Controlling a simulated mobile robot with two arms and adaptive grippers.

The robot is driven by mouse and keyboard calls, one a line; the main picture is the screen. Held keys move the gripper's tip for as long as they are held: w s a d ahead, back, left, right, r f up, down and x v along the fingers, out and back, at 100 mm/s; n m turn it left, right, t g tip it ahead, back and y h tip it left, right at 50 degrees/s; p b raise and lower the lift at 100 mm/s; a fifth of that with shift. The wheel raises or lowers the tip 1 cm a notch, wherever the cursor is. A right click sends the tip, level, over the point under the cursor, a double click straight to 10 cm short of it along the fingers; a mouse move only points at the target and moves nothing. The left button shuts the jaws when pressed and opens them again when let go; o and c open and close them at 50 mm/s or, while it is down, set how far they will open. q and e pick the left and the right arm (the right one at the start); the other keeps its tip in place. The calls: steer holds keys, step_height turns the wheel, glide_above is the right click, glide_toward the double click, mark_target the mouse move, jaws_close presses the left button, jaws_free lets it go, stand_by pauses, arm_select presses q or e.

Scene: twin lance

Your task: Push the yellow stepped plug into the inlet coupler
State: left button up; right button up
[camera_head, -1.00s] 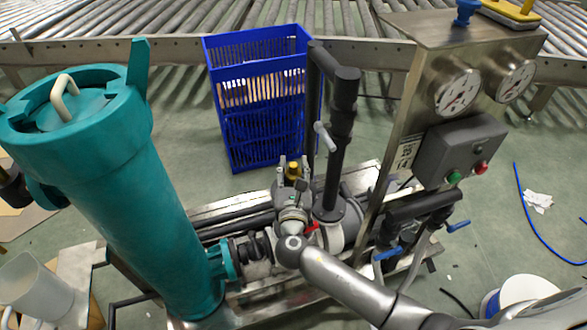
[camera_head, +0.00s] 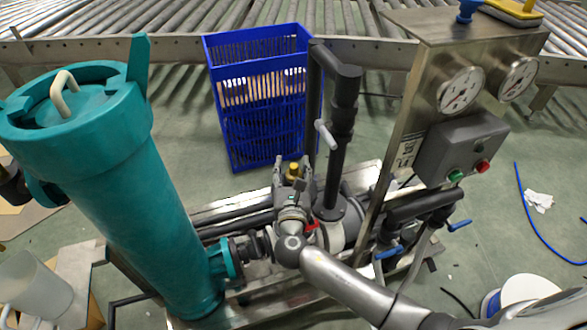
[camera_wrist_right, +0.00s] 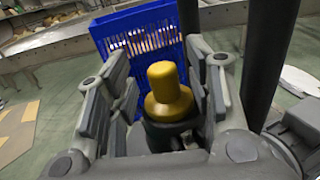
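The yellow stepped plug (camera_wrist_right: 170,90) stands upright, narrow knob up, with its wider step at the dark round coupler (camera_wrist_right: 160,133) below it. How deep it sits in the coupler is hidden. In the head view the plug (camera_head: 294,170) shows as a small yellow spot between my right fingers. My right gripper (camera_head: 292,163) is open, with one finger on each side of the plug. In the right wrist view, gaps show between the plug and the fingers of the right gripper (camera_wrist_right: 168,82). My left gripper is not in view.
A tall teal filter vessel (camera_head: 150,190) stands left. A black vertical pipe (camera_head: 341,140) rises close to the right of my gripper. A blue crate (camera_head: 262,85) is behind. A gauge panel (camera_head: 410,100) with a grey button box (camera_head: 455,150) stands further right.

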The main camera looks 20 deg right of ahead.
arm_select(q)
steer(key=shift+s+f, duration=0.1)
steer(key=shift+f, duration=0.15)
arm_select(e)
steer(key=shift+s+d+f, duration=0.15)
steer(key=shift+d+f, duration=0.1)
steer(key=shift+f, duration=0.15)
steer(key=shift+s+a+f, duration=0.15)
steer(key=shift+s, duration=0.4)
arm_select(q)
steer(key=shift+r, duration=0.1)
arm_select(e)
steer(key=v, duration=0.7)
steer(key=r+v, duration=0.1)
steer(key=v, duration=0.2)
steer(key=shift+s+a, duration=0.25)
steer(key=shift+a, duration=0.2)
